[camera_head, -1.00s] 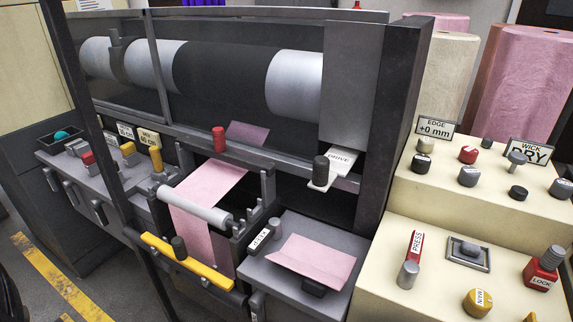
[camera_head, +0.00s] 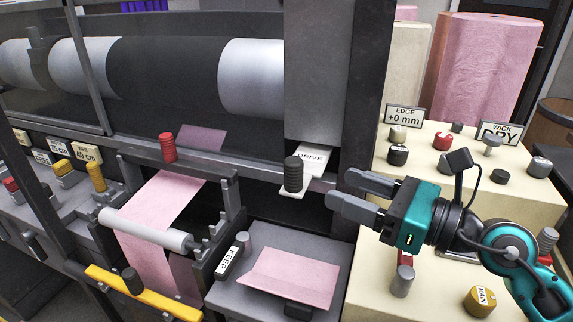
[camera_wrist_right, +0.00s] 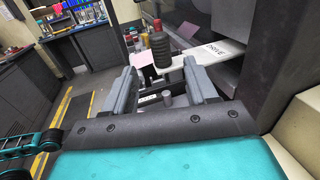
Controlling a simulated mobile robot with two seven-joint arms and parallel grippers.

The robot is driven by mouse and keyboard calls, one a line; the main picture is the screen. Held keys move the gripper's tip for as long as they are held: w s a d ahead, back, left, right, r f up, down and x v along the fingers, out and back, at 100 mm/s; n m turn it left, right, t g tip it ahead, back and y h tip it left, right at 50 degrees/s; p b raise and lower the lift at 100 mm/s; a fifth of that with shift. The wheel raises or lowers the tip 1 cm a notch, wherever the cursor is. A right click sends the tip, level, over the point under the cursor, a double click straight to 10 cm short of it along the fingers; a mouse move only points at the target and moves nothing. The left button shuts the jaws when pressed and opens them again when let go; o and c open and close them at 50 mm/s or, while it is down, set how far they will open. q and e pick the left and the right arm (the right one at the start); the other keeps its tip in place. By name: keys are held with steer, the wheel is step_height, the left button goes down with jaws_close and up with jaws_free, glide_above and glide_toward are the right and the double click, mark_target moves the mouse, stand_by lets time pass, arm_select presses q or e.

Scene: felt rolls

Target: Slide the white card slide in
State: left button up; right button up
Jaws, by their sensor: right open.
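The white card slide (camera_head: 312,163), marked DRIVE, sticks out from the machine below the grey housing, with a dark ribbed knob (camera_head: 293,174) standing on its outer end. My right gripper (camera_head: 338,188) is open and empty, just right of the slide, its fingers pointing left toward the knob. In the right wrist view the knob (camera_wrist_right: 160,50) and the slide (camera_wrist_right: 205,58) show beyond the open fingers, apart from them. My left gripper is not in view.
A grey tray (camera_head: 235,293) with a pink felt sheet (camera_head: 291,277) lies below the slide. A red knob (camera_head: 168,147) and a yellow bar (camera_head: 140,293) are to the left. The cream console (camera_head: 520,195) with several knobs is under my right arm.

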mark_target(302, 173)
steer(key=p+x, duration=0.1)
steer(key=x, duration=0.9)
steer(key=shift+w+a, duration=0.1)
steer(key=shift+a, duration=0.1)
jaws_close()
